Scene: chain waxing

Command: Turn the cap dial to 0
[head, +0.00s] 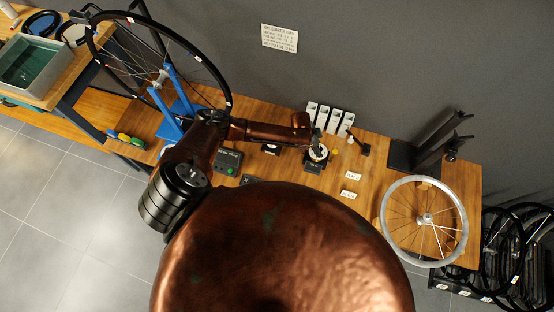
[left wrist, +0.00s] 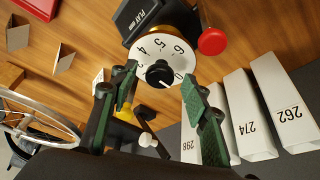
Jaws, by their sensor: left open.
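The cap dial (left wrist: 160,50) is a white disc with black numbers and a black knob (left wrist: 158,74) at its centre. Numbers 4, 5 and 6 read clearly on it; others are partly hidden by my fingers. A short light mark shows on the knob, but its exact reading is hard to tell. The dial also shows small in the head view (head: 318,154). My left gripper (left wrist: 160,82) is open, its green-padded fingers on either side of the knob, with gaps visible. It hangs above the dial in the head view (head: 317,138). My right gripper is out of view.
A black box marked PLAY (left wrist: 143,17) and a red knob (left wrist: 212,41) adjoin the dial. White numbered boxes (left wrist: 276,104) stand close by. A wheel in a blue stand (head: 165,80) is left on the bench; a silver rim (head: 385,222) is right.

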